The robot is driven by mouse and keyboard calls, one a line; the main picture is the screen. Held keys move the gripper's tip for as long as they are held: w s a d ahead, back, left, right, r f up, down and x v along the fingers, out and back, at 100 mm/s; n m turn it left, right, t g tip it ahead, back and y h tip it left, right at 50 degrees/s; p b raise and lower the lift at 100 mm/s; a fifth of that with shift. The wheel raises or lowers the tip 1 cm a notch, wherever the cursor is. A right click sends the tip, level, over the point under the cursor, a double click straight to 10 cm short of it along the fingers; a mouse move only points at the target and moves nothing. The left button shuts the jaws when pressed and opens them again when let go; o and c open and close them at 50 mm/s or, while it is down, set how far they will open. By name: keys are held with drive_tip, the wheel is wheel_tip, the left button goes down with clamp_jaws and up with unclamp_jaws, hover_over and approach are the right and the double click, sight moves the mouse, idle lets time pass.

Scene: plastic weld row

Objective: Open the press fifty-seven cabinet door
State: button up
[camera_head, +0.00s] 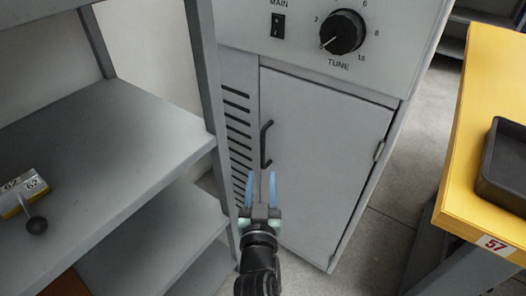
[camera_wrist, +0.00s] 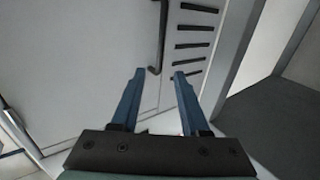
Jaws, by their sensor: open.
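The grey cabinet door (camera_head: 318,165) sits below the control panel and looks shut. Its dark vertical bar handle (camera_head: 266,144) is on the left side, and a hinge (camera_head: 379,150) shows on the right edge. My gripper (camera_head: 260,188) is open and empty, its blue fingers pointing up toward the handle's lower end from just below it. In the wrist view, the handle (camera_wrist: 161,38) runs down to a point just beyond and between the two fingertips (camera_wrist: 158,73). The fingers look apart from the handle; the exact distance is hard to tell.
A yellow table (camera_head: 468,150) with a 57 tag (camera_head: 495,244) and a black tray (camera_head: 505,165) stands right. Bare floor (camera_head: 400,190) lies between press and table.

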sight(263, 146)
drive_tip(key=w+b, duration=0.3)
drive_tip(key=w, duration=0.8)
drive_tip(key=shift+d+b, duration=0.2)
drive_tip(key=shift+b, duration=0.15)
clamp_jaws()
idle(0.9)
